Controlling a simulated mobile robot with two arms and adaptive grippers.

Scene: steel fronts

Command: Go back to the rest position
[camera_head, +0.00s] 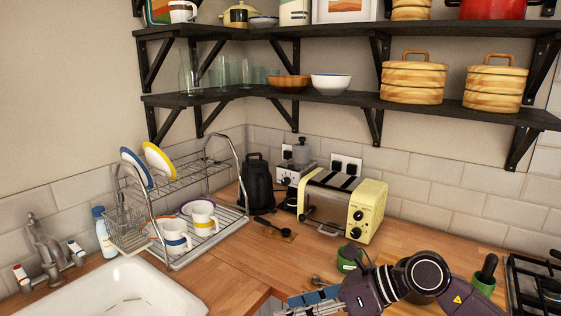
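My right arm (385,284) comes in at the bottom right and bends over the front of the wooden counter. Its gripper (308,300) points left at the bottom edge of the head view and is partly cut off. I cannot tell whether its fingers are open or shut, and I see nothing clearly held in it. My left gripper and arm are not in view.
A sink (125,291) and tap (45,250) lie left, with a dish rack (190,215) behind. A yellow toaster (345,204) stands mid-counter. Green cups (349,258) stand close to my arm, a hob (535,285) at right. Shelves (340,104) hang above.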

